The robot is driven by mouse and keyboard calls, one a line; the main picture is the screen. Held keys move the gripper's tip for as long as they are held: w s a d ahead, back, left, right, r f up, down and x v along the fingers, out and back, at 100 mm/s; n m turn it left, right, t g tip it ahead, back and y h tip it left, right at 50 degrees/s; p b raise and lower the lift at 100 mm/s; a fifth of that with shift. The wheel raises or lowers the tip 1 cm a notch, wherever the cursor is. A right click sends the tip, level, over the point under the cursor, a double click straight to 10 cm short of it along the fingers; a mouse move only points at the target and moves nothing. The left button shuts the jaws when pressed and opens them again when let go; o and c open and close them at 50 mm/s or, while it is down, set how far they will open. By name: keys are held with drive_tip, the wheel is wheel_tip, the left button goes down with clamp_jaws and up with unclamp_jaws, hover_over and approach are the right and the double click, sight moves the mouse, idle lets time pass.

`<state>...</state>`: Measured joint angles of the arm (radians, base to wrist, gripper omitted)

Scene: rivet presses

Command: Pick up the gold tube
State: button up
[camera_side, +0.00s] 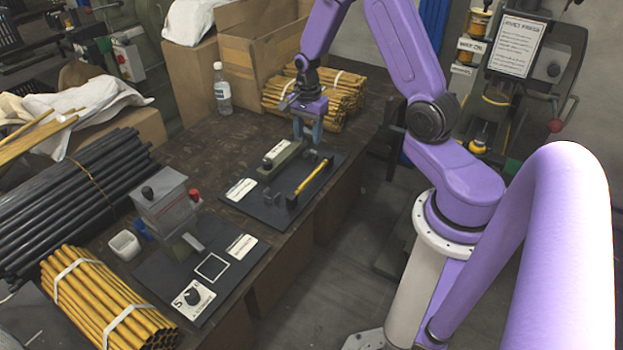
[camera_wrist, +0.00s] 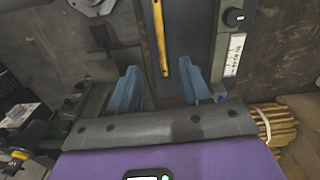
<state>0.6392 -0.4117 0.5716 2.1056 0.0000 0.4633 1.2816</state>
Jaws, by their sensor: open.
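The gold tube (camera_side: 313,180) is thin and straight. It rests across small dark supports on a black plate (camera_side: 318,202) near the bench's front edge. In the wrist view the gold tube (camera_wrist: 159,35) runs down from the top edge, and its near end lies in the gap between my fingers. My gripper (camera_side: 308,135) points down above the far end of the black plate, apart from the tube. In the wrist view my gripper (camera_wrist: 160,75) shows two blue fingers spread wide with nothing held between them.
A bundle of gold tubes (camera_side: 345,97) lies behind my gripper, and another bundle (camera_side: 105,303) is at front left. A clear bottle (camera_side: 222,88) stands at the back. A press with a white-labelled plate (camera_side: 232,262) and a stack of black tubes (camera_side: 70,190) are to the left.

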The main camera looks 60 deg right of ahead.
drive_tip(key=d+f, duration=0.1)
approach(312, 175)
drive_tip(key=shift+m, duration=0.3)
drive_tip(key=f, duration=0.5)
drive_tip(key=shift+a+f, duration=0.25)
drive_tip(key=shift+a, duration=0.15)
drive_tip(key=shift+d+f, duration=0.2)
drive_tip(key=shift+f, duration=0.8)
drive_tip(key=shift+d+f, duration=0.15)
drive_tip(key=shift+f, duration=1.5)
clamp_jaws()
